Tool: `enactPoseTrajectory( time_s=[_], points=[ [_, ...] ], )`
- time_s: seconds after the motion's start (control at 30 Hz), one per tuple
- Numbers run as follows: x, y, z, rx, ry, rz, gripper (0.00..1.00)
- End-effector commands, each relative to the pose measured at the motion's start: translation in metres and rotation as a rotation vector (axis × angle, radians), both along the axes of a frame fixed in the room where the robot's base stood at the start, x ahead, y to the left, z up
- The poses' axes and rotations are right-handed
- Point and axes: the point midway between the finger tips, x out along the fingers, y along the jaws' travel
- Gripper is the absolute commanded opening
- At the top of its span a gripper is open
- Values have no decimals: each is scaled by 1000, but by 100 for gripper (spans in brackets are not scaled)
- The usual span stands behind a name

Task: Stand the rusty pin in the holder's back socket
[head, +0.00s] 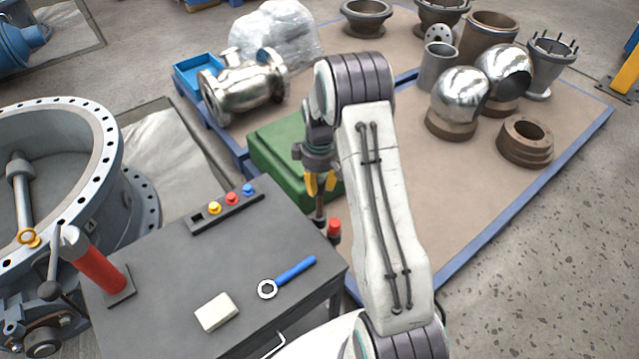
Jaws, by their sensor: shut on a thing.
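My gripper (320,184), with yellow fingers, is shut on a thin brownish pin (320,209) that hangs roughly upright below the fingers. It is near the right edge of the dark bench, by its far corner. The pin's upper part is hidden by the fingers. A long black holder (238,211) lies along the back of the bench top, left of my gripper and apart from the pin. It has yellow, red and blue round tops in a row, and a dark, empty-looking square opening (198,217) at its left end.
A red-topped dark piece (334,229) shows just right of the pin; its support is unclear. The bench (190,270) also bears a blue-handled ring wrench (287,278), a pale block (216,312) and a red cylinder (100,268). A green box (275,150) stands behind my gripper.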

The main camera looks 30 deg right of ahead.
Motion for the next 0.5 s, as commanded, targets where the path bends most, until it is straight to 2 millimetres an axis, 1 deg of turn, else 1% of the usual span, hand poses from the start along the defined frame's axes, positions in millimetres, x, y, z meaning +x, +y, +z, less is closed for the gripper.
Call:
enactPoseTrajectory(
  time_s=[0.23,0.5],
  points=[
    [0,0,0,0,-1,0,0],
    [0,0,-6,0,-1,0,0]
  ],
)
